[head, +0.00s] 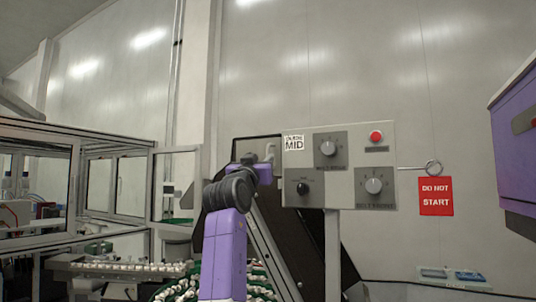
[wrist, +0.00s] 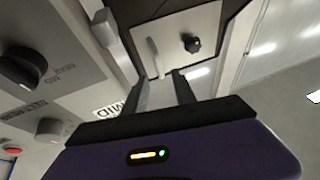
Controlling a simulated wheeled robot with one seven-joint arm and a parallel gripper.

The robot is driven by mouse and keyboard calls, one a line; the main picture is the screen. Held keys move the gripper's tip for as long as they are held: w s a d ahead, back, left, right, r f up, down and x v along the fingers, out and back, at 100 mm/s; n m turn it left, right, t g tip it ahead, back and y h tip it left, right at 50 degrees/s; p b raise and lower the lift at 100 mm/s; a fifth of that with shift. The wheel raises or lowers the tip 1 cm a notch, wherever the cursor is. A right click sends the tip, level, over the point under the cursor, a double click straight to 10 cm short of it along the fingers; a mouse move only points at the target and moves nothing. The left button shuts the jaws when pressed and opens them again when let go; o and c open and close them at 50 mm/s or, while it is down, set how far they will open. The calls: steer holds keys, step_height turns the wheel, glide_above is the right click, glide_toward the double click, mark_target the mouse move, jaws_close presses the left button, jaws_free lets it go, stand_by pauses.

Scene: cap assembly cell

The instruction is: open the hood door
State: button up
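In the wrist view, a pale square door (wrist: 188,30) is set in a dark brown frame. It looks shut, and has a light upright handle (wrist: 153,57) and a black knob (wrist: 191,43). My gripper (wrist: 161,76) points at it with its two dark fingers apart and nothing visible between them. The handle lies just beyond the fingertips; whether they touch it I cannot tell. In the head view my gripper (head: 264,160) is small, its fingers hard to make out, in front of the dark sloped hood (head: 290,240). The door's face is not visible there.
A control box (head: 340,135) with knobs and a red button stands close right of my gripper, and shows at left in the wrist view (wrist: 60,65). A red sign (head: 435,196) hangs beside it. A glazed enclosure (head: 115,185) is left. A purple cabinet (head: 515,150) is far right.

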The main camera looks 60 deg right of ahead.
mark_target(268, 152)
steer(key=p+x, duration=0.3)
steer(key=x, duration=0.4)
steer(key=shift+s+a+r, duration=0.1)
steer(key=shift+r, duration=0.05)
steer(key=shift+d, duration=0.4)
jaws_close()
steer(key=shift+a+r, duration=0.2)
steer(key=shift+r, duration=0.05)
stand_by(0.7)
